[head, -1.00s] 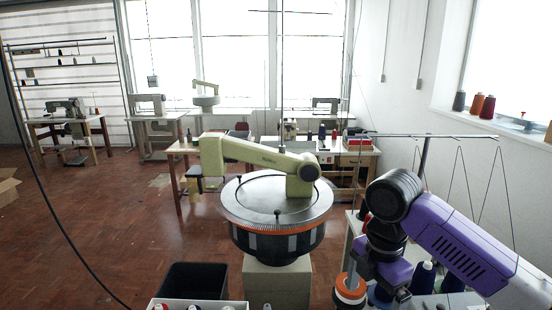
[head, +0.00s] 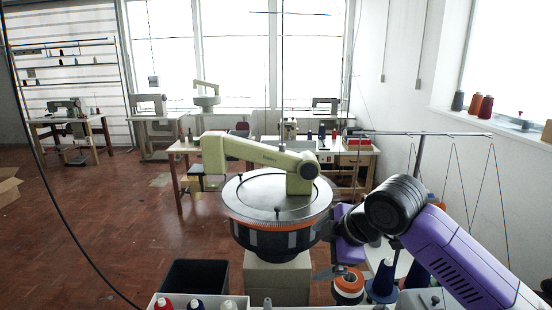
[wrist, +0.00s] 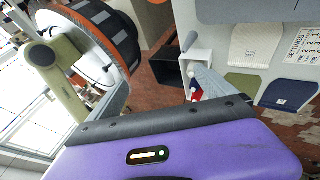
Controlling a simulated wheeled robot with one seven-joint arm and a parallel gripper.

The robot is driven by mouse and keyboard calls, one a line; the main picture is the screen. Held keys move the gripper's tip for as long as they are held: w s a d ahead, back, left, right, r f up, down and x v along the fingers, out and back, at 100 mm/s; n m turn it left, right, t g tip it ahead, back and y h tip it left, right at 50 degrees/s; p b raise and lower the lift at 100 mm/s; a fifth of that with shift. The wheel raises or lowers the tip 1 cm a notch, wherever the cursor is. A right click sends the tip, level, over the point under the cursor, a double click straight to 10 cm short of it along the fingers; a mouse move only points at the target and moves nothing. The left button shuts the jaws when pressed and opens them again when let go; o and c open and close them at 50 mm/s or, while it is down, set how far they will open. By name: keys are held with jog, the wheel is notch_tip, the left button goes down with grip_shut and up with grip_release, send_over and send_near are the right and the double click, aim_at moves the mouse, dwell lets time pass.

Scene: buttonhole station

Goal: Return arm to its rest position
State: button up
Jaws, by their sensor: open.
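My arm is purple with black joints and reaches in from the lower right of the head view. My gripper (head: 328,272) is low beside the round machine (head: 277,240), at its right, partly hidden behind the machine and spools. The machine has a pale green arm over a dark disc with an orange band. In the wrist view my gripper (wrist: 160,82) shows two grey fingers spread apart with nothing between them. The round machine (wrist: 112,32) is at the upper left there. I cannot tell whether the gripper touches anything.
An orange and white spool (head: 348,287) and a blue cone (head: 382,280) stand close under my arm. A thread stand (head: 420,155) rises behind it. A black bin (head: 195,277) and a white tray (head: 148,303) with spools are at the front. Open floor (head: 100,220) lies left.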

jog(key=a+r+m+t+y, duration=0.4)
jog(key=a+r+t+y, duration=0.1)
jog(key=a, duration=0.3)
jog(key=s+d+r+m+t, duration=0.1)
jog(key=s+r+m+t, duration=0.1)
jog(key=s+m+t, duration=0.4)
jog(key=s+d+f+m+t+h, duration=0.2)
jog(key=s+d+f+m+h, duration=0.3)
jog(key=s, duration=0.4)
jog(key=s+d+f+m+t+h, duration=0.1)
jog(key=s+d+f+m+h, duration=0.3)
jog(key=s+d+m, duration=0.4)
jog(key=s+d+f+n+g, duration=0.1)
jog(key=s+f+g, duration=0.1)
jog(key=s, duration=0.7)
jog(key=s+d+f+n+g, duration=0.1)
jog(key=s+f, duration=0.3)
jog(key=s, duration=0.5)
jog(key=s+d+f+n+g, duration=0.1)
jog(key=s+f+n+g, duration=0.1)
jog(key=s, duration=0.7)
jog(key=shift+s+d+f+n+g, duration=0.2)
jog(key=shift+d+f+n+g, duration=0.15)
jog(key=shift+f, duration=0.35)
